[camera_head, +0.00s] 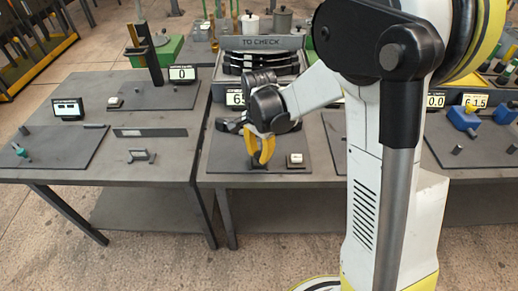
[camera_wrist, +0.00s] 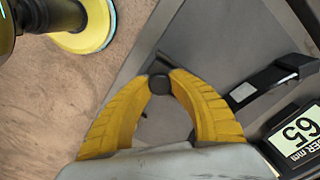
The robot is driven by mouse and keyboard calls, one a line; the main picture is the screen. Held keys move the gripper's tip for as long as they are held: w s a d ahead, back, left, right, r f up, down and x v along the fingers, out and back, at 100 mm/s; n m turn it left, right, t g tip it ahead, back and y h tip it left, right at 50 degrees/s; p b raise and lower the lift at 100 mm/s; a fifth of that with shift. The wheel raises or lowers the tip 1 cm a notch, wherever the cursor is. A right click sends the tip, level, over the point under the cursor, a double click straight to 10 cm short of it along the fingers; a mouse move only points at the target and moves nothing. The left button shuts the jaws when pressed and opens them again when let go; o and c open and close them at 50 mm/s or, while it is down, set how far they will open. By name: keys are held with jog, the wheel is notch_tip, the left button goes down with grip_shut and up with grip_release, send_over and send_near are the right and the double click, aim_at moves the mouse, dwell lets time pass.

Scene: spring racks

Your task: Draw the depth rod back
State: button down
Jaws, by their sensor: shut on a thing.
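My gripper (camera_head: 262,164) has yellow fingers and reaches down over a dark grey plate (camera_head: 222,158) on the middle table. In the wrist view the fingertips (camera_wrist: 160,82) close on a small dark round rod end (camera_wrist: 159,84), which I take to be the depth rod. A dark part shows just beyond it; the rest of the rod is hidden. A display (camera_wrist: 300,132) reading 65 and marked mm stands to the right, beside a black arm-like part (camera_wrist: 272,80). In the head view my gripper and wrist partly hide this device.
A small white-topped block (camera_head: 295,158) sits on the plate, right of my gripper. A rack marked TO CHECK (camera_head: 262,43) stands behind. The left table (camera_head: 60,172) holds other gauges and displays. Blue fixtures (camera_head: 464,117) stand at right.

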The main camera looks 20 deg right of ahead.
jog(key=c, duration=1.1)
grip_release()
jog(key=shift+s, duration=0.25)
jog(key=shift+a, duration=0.1)
notch_tip(320, 180, up, 12)
jog(key=s+r+n+t, duration=0.2)
jog(key=s+n+t, duration=0.1)
jog(key=s+n, duration=0.3)
jog(key=s+d+r+n+t, duration=0.1)
jog(key=s+n+t, duration=0.3)
jog(key=s, duration=0.6)
jog(key=r+n, duration=0.1)
jog(key=n, duration=0.1)
jog(key=shift+s+d+n, duration=0.15)
jog(key=shift+n, duration=0.15)
